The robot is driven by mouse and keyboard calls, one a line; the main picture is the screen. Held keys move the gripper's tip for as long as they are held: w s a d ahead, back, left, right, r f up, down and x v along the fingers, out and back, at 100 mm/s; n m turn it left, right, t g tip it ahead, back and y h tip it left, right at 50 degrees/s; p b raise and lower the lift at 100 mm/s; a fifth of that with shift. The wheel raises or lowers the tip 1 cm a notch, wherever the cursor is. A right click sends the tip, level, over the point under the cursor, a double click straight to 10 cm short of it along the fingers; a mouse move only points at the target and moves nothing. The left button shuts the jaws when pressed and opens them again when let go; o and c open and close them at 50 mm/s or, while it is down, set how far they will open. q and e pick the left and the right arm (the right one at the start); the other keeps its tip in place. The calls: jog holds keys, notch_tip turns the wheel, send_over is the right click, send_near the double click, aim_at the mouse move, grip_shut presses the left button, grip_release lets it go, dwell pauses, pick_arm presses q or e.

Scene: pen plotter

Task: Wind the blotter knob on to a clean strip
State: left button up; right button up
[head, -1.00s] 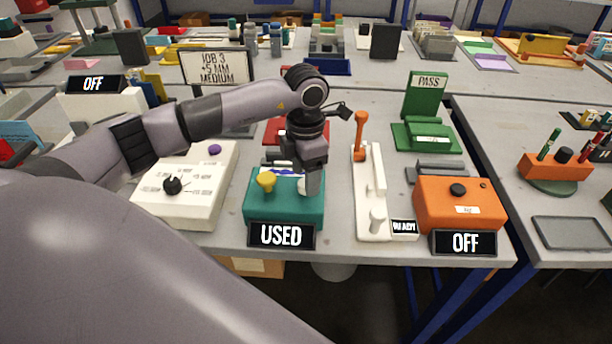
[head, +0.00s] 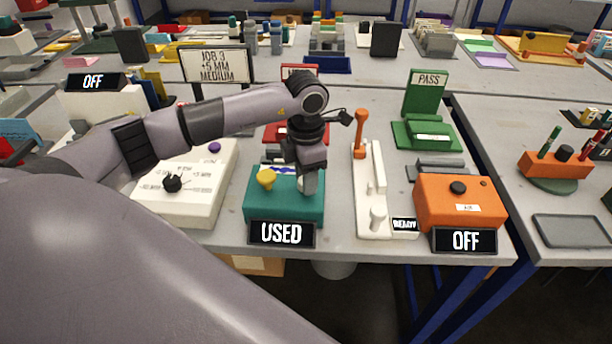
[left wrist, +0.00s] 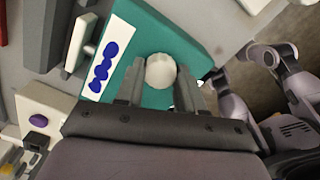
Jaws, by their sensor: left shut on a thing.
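The blotter is a teal box (head: 262,212) on the bench, and its sign (head: 282,233) reads USED. A yellow knob (head: 266,178) stands on its left side. A white strip with dark blue blots (left wrist: 103,70) lies on the teal top in the left wrist view. My left gripper (head: 309,188) is over the right part of the box, pointing down. In the left wrist view, its fingers (left wrist: 158,92) are on either side of a round white knob (left wrist: 160,70) and shut on it. In the head view the gripper mostly hides this knob.
A white unit with a black dial (head: 172,183) is to the left. A white stand with an orange lever (head: 361,130) and READY sign (head: 404,225) is close on the right. Beyond is an orange box (head: 445,210), its sign (head: 464,241) reading OFF.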

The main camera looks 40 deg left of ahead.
pick_arm(q)
jog(key=m+b, duration=0.2)
jog(key=m, duration=0.2)
jog(key=shift+m+b, duration=0.3)
jog(key=shift+b, duration=0.05)
jog(key=m+b, duration=0.2)
jog(key=m, duration=0.2)
jog(key=m+b, duration=0.1)
jog(key=m, duration=0.2)
jog(key=shift+m+b, duration=0.5)
jog(key=shift+m, duration=0.7)
jog(key=shift+r+m+b, duration=0.1)
jog(key=shift+m+b, duration=0.25)
jog(key=shift+m, duration=0.75)
jog(key=o, duration=1)
jog(key=shift+o, duration=0.2)
